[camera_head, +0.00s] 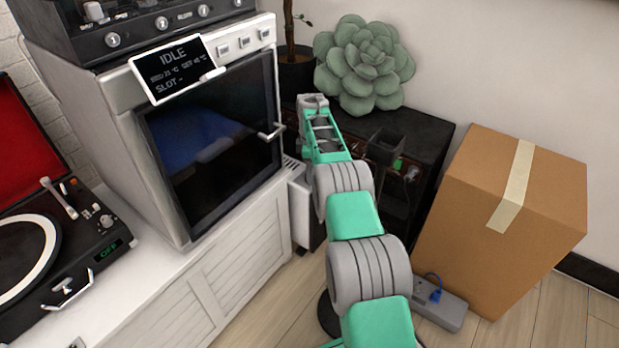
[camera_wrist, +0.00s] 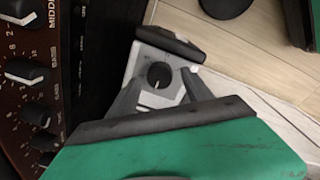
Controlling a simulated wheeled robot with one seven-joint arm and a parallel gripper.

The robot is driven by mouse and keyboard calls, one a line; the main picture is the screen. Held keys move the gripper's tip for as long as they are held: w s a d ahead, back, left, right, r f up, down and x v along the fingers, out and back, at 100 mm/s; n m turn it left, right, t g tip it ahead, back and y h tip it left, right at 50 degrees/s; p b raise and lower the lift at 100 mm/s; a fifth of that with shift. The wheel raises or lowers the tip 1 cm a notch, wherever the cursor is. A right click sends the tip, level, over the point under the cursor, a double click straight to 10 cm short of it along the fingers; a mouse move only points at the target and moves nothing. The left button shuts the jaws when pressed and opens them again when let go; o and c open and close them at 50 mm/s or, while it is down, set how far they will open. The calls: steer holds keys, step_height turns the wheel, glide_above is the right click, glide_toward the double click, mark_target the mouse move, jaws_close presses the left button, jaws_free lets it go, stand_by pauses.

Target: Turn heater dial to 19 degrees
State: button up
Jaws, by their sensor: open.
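The heater dial (camera_wrist: 159,75) is a round black knob with a small light mark, set on a white panel in the wrist view. I cannot read its degree scale. My gripper (camera_wrist: 163,92) is open, with its grey fingers on either side of the dial in the picture. I cannot tell whether they touch it. In the head view, a white heater body (camera_head: 301,208) shows beside the cabinet, partly behind my arm. The dial and my fingertips are not clear in that view.
A black amplifier with a brown knob panel (camera_wrist: 27,110) stands close on the left in the wrist view. In the head view, a cardboard box (camera_head: 500,240) and a power strip (camera_head: 440,311) stand to the right. An oven (camera_head: 222,140) and a turntable (camera_head: 25,250) are left.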

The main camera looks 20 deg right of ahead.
steer(key=shift+w+f, duration=0.1)
steer(key=shift+f, duration=0.75)
jaws_close()
